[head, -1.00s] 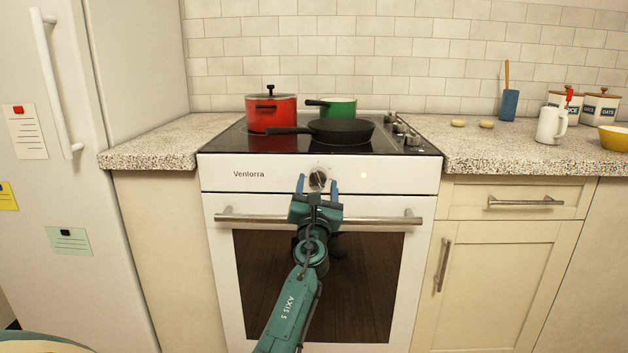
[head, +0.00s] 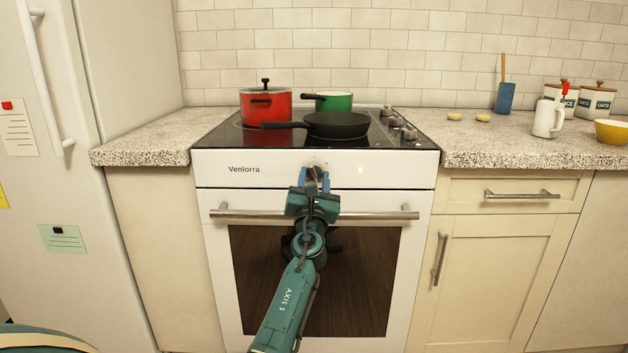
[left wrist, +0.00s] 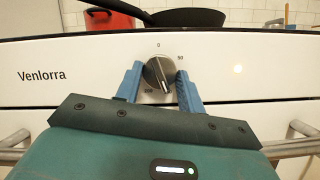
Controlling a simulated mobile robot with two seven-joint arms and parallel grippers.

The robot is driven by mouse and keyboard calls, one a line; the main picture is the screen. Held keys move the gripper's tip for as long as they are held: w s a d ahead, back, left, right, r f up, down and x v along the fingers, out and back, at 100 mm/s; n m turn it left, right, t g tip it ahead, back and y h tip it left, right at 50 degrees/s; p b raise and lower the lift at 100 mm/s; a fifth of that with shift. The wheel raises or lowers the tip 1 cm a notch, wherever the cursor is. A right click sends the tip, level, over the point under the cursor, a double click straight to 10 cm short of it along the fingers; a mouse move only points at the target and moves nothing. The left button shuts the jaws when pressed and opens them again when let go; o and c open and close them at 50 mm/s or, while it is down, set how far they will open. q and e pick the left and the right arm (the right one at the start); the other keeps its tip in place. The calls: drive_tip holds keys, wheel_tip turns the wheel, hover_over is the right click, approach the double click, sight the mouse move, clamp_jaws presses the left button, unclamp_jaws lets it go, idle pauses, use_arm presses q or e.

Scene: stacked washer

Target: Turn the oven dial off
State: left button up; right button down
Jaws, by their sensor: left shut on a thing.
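The oven dial (head: 316,169) is a round silver knob with a dark bar on the white front panel of the oven (head: 218,172). In the left wrist view the dial (left wrist: 154,75) has a 0 above it and a 50 at its upper right. The fingers hide part of the dial in the head view. My right gripper is not in view.
The oven's handle bar (head: 375,214) runs just below the panel, behind my left arm. A black pan (head: 340,124), a red pot (head: 266,106) and a green pot (head: 336,102) stand on the cooktop. Cabinets and counters flank the oven.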

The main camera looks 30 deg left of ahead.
use_arm(q)
drive_tip(key=shift+c, duration=0.7)
drive_tip(key=shift+n, duration=0.4)
